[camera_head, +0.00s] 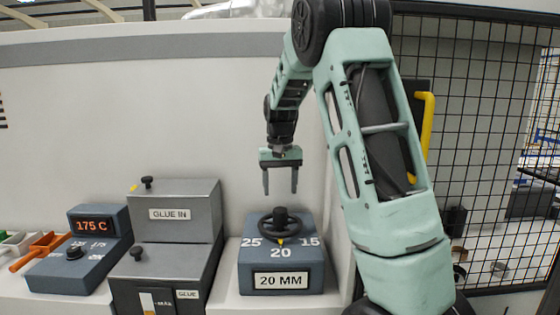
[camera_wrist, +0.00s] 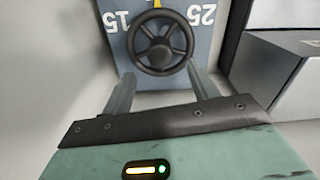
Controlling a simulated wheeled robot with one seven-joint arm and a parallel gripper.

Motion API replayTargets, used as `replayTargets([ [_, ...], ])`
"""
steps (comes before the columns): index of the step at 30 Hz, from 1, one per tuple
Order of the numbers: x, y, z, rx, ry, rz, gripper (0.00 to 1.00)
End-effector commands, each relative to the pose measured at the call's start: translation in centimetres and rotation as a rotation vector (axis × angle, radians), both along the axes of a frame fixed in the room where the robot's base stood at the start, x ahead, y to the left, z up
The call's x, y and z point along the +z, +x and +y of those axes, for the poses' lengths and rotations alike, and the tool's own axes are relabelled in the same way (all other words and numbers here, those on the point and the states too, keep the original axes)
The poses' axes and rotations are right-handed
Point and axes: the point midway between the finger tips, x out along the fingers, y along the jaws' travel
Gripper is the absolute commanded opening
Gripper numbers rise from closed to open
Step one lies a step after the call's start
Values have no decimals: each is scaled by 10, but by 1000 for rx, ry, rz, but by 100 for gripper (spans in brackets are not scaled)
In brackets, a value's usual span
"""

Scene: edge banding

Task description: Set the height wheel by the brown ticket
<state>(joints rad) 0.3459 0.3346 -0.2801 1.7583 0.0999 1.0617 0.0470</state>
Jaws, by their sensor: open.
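The black height wheel (camera_head: 264,228) with a hub knob sits on a blue-grey box (camera_head: 309,262) marked 25, 20 and 15. Its yellow pointer (camera_head: 281,241) is at 20, and the plate (camera_head: 281,281) below reads 20 MM. My gripper (camera_head: 281,192) is open and empty, pointing down above the wheel with a gap. In the wrist view, the wheel (camera_wrist: 160,62) lies beyond and between my two fingers (camera_wrist: 160,72), apart from them. I cannot make out a brown ticket in either view.
Left of the wheel box stands a grey GLUE IN unit (camera_head: 195,192) with black knobs. Farther left is a box with a 175 C display (camera_head: 92,225) and a dial, beside orange and white handled items (camera_head: 40,245). A mesh fence (camera_head: 480,120) stands at right.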

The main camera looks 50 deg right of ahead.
Motion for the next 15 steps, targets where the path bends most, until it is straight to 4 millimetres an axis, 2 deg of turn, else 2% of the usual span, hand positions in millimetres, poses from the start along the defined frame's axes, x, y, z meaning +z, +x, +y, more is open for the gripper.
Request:
replayTargets([
  [6, 49, 1, 0, 1, -2, -4, 59],
  [10, 71, 1, 0, 0, -2, -4, 59],
  [15, 86, 1, 0, 0, -1, -2, 59],
])
